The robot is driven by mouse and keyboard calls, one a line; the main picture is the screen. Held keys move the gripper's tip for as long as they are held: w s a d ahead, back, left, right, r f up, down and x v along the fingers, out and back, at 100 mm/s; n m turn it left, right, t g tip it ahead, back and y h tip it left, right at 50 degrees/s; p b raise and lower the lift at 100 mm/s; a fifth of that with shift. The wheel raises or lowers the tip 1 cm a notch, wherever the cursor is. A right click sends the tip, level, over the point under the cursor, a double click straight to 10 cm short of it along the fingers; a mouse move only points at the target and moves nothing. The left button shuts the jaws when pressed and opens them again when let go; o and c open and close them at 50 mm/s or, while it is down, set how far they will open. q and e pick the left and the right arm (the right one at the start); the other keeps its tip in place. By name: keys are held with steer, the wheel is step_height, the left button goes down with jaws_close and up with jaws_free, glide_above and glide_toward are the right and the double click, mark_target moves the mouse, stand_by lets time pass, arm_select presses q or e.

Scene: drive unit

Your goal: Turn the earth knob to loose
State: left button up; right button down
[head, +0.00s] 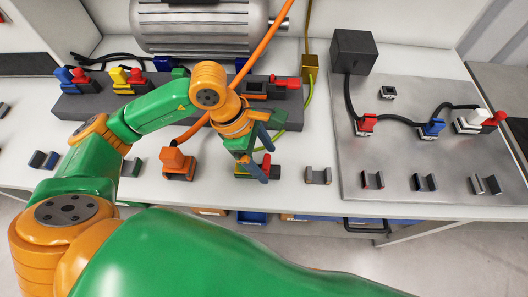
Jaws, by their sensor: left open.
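My left gripper (263,158) reaches down at the middle front of the bench, its blue fingers apart. A small connector with a green body (245,173) and a red part (266,165) stands under and between the fingers. A yellow-green wire (296,121) runs down toward it from a brass block (310,68), so it looks like the earth connector. The gripper covers most of it. I cannot tell which way its knob points, or whether the fingers touch it. My right gripper is not in view.
An orange connector (178,163) stands close to the left, and an empty grey clip (318,176) to the right. A dark terminal block (75,107) lies behind, before the grey motor (200,28). A metal plate (400,155) with wired connectors is at right. The bench front edge is near.

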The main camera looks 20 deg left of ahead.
arm_select(q)
steer(key=shift+w+a+f, duration=0.2)
steer(key=shift+w, duration=0.05)
steer(key=shift+s+d, duration=0.1)
steer(key=c, duration=1.3)
jaws_close()
steer(key=n+b, duration=0.1)
steer(key=b, duration=0.2)
steer(key=shift+f+t, duration=0.3)
steer(key=shift+r+n, duration=0.2)
steer(key=shift+n, duration=0.1)
steer(key=shift+s+r, duration=0.1)
steer(key=shift+r, duration=0.05)
steer(key=o, duration=1.3)
jaws_free()
steer(key=shift+r, duration=0.1)
